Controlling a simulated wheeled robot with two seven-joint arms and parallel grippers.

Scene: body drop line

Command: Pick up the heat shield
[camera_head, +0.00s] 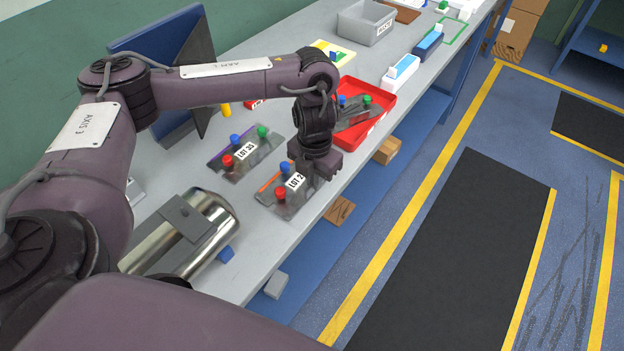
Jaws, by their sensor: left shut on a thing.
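The heat shield (288,206), as I take it, is a flat grey plate with a white label reading LOT 2 and then cut off, red and blue knobs and an orange strip. It is near the bench's front edge. My left gripper (316,172) points down at the plate's far right end and is shut on it. The fingers hide that end and the contact. I cannot tell whether the plate is clear of the bench. A similar plate labelled LOT 35 (258,163) lies to its left. My right gripper is not in view.
A red tray (375,117) holding another knobbed plate is just beyond my gripper. A shiny metal cylinder (205,222) lies at the near left. A dark blue panel (150,50) stands at the back. A grey bin (366,23) is farther along. Open floor lies right of the bench.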

